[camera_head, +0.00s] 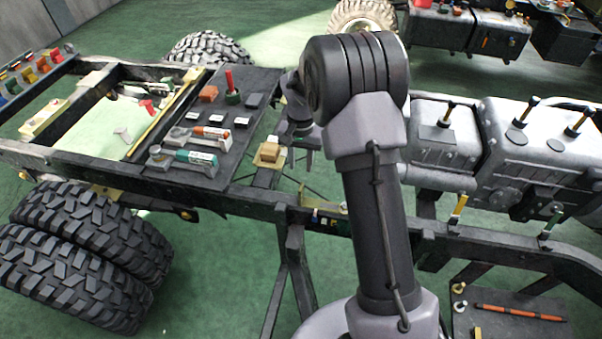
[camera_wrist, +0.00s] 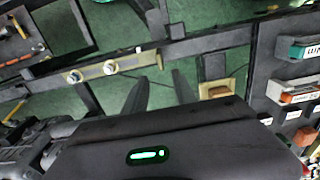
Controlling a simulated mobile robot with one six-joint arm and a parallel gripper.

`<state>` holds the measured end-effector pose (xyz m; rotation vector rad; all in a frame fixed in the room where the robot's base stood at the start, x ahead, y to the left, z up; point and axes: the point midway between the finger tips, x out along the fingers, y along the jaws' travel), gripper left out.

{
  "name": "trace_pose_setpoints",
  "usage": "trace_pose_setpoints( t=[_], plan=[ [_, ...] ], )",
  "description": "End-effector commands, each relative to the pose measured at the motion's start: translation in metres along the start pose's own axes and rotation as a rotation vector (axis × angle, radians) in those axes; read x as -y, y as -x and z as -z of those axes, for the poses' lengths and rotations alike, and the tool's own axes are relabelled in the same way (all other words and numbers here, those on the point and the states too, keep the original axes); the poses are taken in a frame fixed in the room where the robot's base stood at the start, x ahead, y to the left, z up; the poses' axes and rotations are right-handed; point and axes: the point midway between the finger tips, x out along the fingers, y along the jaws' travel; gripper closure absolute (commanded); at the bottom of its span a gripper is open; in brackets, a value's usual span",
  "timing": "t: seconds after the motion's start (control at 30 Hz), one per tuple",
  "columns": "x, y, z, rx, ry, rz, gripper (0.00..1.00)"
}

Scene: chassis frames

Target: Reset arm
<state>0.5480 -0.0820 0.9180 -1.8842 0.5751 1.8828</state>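My arm rises in the middle of the head view and bends over toward the chassis frame (camera_head: 350,222). My gripper (camera_head: 304,152) hangs to the left of the arm, partly hidden by its links, above the frame's gap right of the dark tool panel (camera_head: 222,165). In the wrist view two dark fingers of my gripper (camera_wrist: 160,84) stand apart, with floor and a frame rail visible between them. I see nothing held between them. The wrist body hides the lower part of that view.
A tan block (camera_head: 268,153) sits close left of my gripper. The panel carries a red-handled piece (camera_head: 230,84) and tools with green (camera_head: 197,157) and orange (camera_head: 212,132) grips. Grey tanks (camera_head: 540,145) stand right of my arm. Large tyres (camera_head: 75,250) are at lower left.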

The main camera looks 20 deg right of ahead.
Motion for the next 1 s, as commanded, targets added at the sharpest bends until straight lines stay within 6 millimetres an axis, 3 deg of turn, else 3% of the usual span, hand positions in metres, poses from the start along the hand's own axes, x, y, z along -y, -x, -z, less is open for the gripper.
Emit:
trace_pose_setpoints(
  t=[0.13,0.6,0.67,0.77,0.9,1.0],
  plan=[
    [0.0,0.02,0.0,-0.001,0.0,0.0,0.67],
    [0.0,0.022,0.0,0.0,0.0,0.0,0.67],
    [0.001,0.03,-0.002,-0.007,0.003,0.006,0.67],
    [0.004,0.078,-0.022,-0.049,0.022,0.043,0.67],
    [-0.001,0.173,-0.095,-0.143,0.07,0.139,0.67],
    [-0.015,0.218,-0.159,-0.213,0.109,0.213,0.67]
  ],
)
